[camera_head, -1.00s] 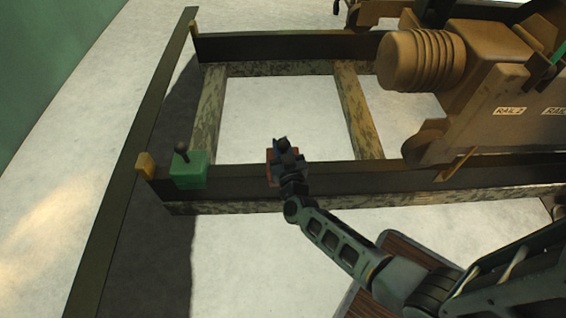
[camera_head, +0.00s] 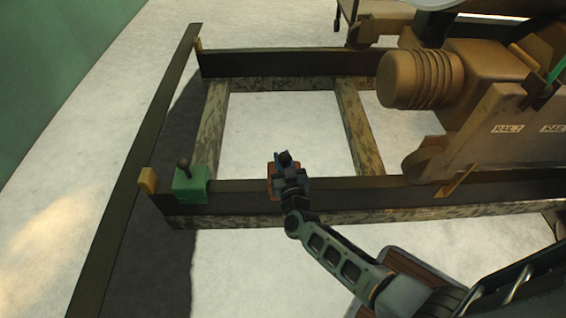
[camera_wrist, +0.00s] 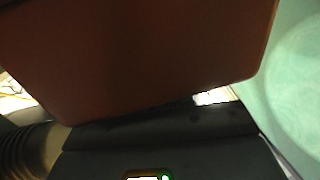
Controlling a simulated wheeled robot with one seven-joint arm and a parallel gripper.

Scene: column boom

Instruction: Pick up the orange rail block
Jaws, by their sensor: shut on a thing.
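The orange rail block (camera_head: 270,180), reddish-orange in this light, is at the near dark rail (camera_head: 235,191), right of the green block. My gripper (camera_head: 286,165) is shut on it from above and hides most of it. In the wrist view the block (camera_wrist: 140,60) fills the upper part as a large dark reddish-brown face, close to the camera. A dark band (camera_wrist: 160,142) runs below it, with a small bright gap at the block's lower right edge. I cannot tell whether the block still touches the rail.
A green block (camera_head: 192,186) with a dark knob sits on the same rail to the left. A yellow end stop (camera_head: 148,180) is at the rail's left end. A large tan machine (camera_head: 490,120) stands on the rails at the right. The pale floor between the rails is clear.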

